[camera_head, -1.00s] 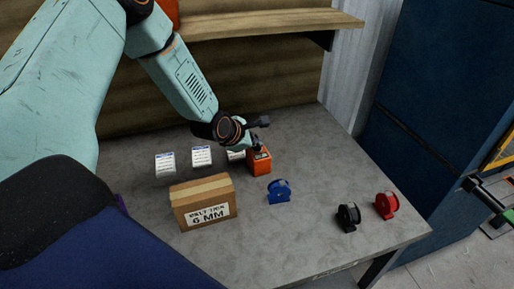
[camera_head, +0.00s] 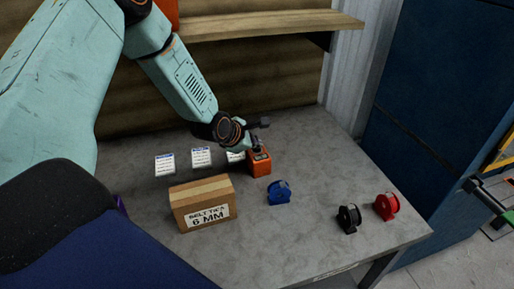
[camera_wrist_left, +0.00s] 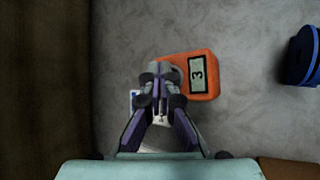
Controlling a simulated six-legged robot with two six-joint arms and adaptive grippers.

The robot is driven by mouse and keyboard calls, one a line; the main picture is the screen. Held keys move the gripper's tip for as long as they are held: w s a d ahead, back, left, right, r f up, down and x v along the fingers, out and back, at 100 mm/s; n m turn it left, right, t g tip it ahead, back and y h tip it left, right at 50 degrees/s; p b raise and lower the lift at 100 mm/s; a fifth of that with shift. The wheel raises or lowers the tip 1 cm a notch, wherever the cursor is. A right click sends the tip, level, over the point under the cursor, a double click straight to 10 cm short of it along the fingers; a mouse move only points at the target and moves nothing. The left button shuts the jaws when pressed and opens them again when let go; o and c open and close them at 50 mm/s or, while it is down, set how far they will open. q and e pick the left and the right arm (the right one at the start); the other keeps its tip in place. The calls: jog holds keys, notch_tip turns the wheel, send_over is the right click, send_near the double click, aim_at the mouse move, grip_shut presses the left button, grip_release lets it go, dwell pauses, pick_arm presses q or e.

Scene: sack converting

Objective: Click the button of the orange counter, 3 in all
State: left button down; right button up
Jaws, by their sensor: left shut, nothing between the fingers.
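The orange counter (camera_head: 261,167) stands on the grey table, near its back. In the left wrist view the counter (camera_wrist_left: 205,64) has a display reading a sideways 3. My left gripper (camera_head: 254,147) is at the top of the counter, on its left side. In the wrist view the shut, empty fingertips (camera_wrist_left: 162,68) overlap the counter's left part and hide the button. I cannot tell whether they touch it or hover just above. My right gripper is not in view.
A cardboard box (camera_head: 204,203) stands in front. White labelled cards (camera_head: 201,157) lie left of the counter. A blue spool (camera_head: 279,193), a black spool (camera_head: 349,218) and a red spool (camera_head: 386,205) stand to the right. A wooden shelf (camera_head: 270,24) runs behind.

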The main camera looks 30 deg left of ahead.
aim_at(255, 150)
pick_arm(q)
jog(key=shift+r+p, duration=0.3)
jog(key=shift+r, duration=0.45)
jog(key=shift+r, duration=0.1)
jog(key=shift+r+p, duration=1.6)
jog(key=shift+r, duration=0.75)
